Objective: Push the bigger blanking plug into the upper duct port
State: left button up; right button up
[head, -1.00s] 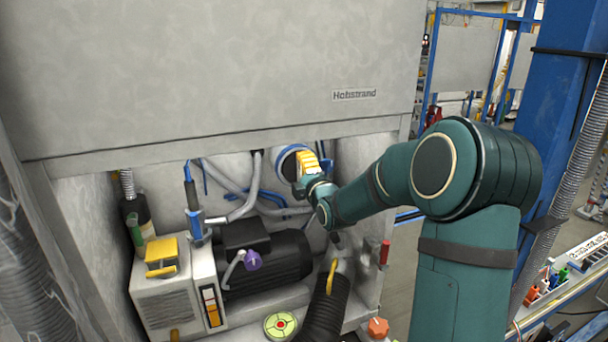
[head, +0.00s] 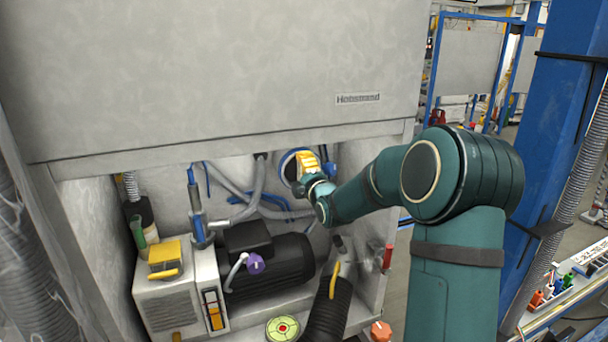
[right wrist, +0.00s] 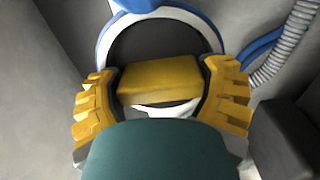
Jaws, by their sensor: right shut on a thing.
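The upper duct port is a round opening with a blue and white rim (head: 284,168) on the back wall of the recess. In the right wrist view its rim (right wrist: 209,33) arches around a dark round face. My right gripper (head: 305,165) is at the port, its yellow fingers shut on the yellow grip bar of the blanking plug (right wrist: 160,80). The bar lies across the dark face, within the rim's outline. I cannot tell how deep the plug sits, or whether the dark face is the plug or the bore. My left gripper is out of view.
Below stand a black motor (head: 283,268) and a pale box (head: 165,300) with a yellow handle. A black corrugated hose (head: 328,312) rises at the front. Grey hoses (head: 258,180) run left of the port; the recess's right wall is close to my arm.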

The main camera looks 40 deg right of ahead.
jog(key=shift+w, duration=0.1)
jog(key=o, duration=1.2)
jog(key=v, duration=1.2)
jog(key=shift+d, duration=0.1)
